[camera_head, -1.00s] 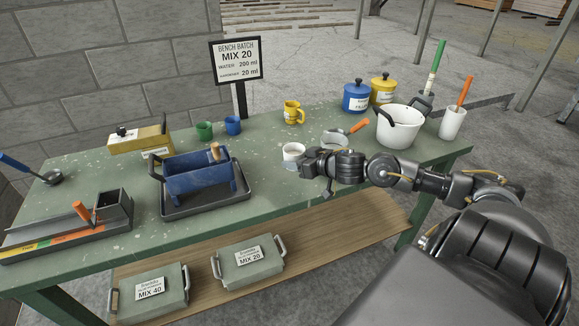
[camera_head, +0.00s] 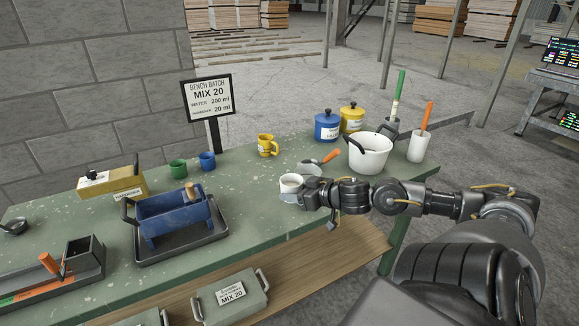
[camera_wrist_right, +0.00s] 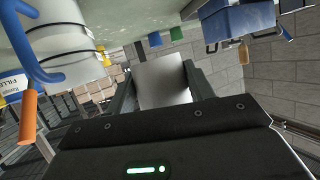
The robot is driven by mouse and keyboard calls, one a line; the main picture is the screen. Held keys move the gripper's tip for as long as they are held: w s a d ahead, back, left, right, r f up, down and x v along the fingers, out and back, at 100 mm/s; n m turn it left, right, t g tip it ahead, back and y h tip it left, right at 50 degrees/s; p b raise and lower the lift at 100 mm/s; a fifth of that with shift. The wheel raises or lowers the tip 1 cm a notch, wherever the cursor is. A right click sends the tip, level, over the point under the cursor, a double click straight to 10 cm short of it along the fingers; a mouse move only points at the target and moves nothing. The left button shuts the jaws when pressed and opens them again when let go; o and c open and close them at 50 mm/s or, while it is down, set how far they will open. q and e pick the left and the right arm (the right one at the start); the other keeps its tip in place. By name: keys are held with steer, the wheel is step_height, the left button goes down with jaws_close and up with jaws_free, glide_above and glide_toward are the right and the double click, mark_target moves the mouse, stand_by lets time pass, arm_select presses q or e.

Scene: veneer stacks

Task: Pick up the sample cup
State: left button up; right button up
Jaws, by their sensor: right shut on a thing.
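The sample cup appears to be the small white cup (camera_head: 291,184) near the middle of the green bench. My right gripper (camera_head: 303,194) is shut on it from the right side. In the right wrist view the pale cup (camera_wrist_right: 165,80) sits between the two dark fingers. The cup looks upright in the head view. A pale bluish patch shows just below it, and I cannot tell how far the cup is above the bench. My left gripper is not in view.
Close behind the cup lies a shallow dish (camera_head: 311,169) with an orange-handled tool (camera_head: 327,157). A white pot (camera_head: 370,156) stands to the right. A blue toolbox-like holder (camera_head: 172,214) in a dark tray is left. Bare bench lies between.

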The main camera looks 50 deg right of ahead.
steer(key=shift+s+d+r, duration=0.15)
steer(key=shift+s+r, duration=0.05)
steer(key=shift+s, duration=0.2)
steer(key=shift+s+d+r, duration=0.15)
steer(key=shift+s+r, duration=0.05)
steer(key=shift+s, duration=0.2)
steer(key=shift+s, duration=0.1)
steer(key=s+a+f+n+g+y, duration=0.1)
steer(key=a+f+n+y, duration=0.1)
steer(key=a, duration=1.2)
steer(key=s+a+f+n+y, duration=0.1)
steer(key=a+f+n+y, duration=0.1)
steer(key=a, duration=1.2)
steer(key=shift+s+a+f+n+g+y, duration=0.2)
steer(key=shift+a+f+n+g+y, duration=0.15)
steer(key=shift+f+y, duration=0.3)
